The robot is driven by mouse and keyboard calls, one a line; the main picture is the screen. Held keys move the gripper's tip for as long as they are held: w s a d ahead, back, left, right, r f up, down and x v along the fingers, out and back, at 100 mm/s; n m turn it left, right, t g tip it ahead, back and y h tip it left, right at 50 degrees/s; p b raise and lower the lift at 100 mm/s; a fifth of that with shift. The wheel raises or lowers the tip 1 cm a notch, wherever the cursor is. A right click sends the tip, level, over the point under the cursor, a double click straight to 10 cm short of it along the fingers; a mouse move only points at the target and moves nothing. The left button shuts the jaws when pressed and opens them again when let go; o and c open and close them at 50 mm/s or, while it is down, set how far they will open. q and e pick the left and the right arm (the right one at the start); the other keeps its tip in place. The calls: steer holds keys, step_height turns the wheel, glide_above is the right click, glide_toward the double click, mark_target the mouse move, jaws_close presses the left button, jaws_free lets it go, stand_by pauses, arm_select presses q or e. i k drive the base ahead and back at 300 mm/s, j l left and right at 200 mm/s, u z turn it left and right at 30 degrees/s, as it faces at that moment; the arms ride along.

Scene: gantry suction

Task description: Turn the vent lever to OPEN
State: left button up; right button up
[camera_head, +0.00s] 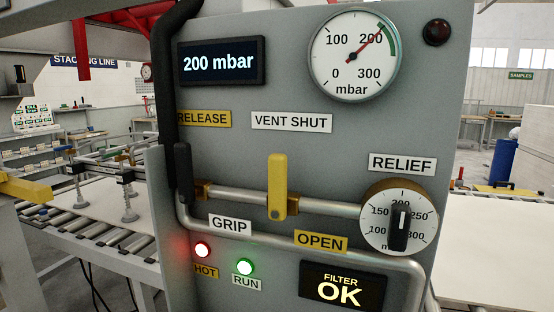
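The yellow vent lever (278,180) stands upright on a horizontal pipe in the middle of the grey panel (235,150). Its longer end points up towards the white VENT SHUT label (291,122). The yellow OPEN label (320,242) is below and to the right of the lever. Neither of my grippers is in view.
A black lever (183,170) stands left of the vent lever, between the RELEASE (203,119) and GRIP labels. The relief dial (399,217) is to the right. The gauge (356,54) and display (220,62) read about 200 mbar. The lever's front is unobstructed.

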mark_target(278, 162)
steer(key=l+u, duration=0.85)
steer(key=l, duration=0.2)
steer(key=k+l+u, duration=0.2)
steer(key=l+u, duration=0.2)
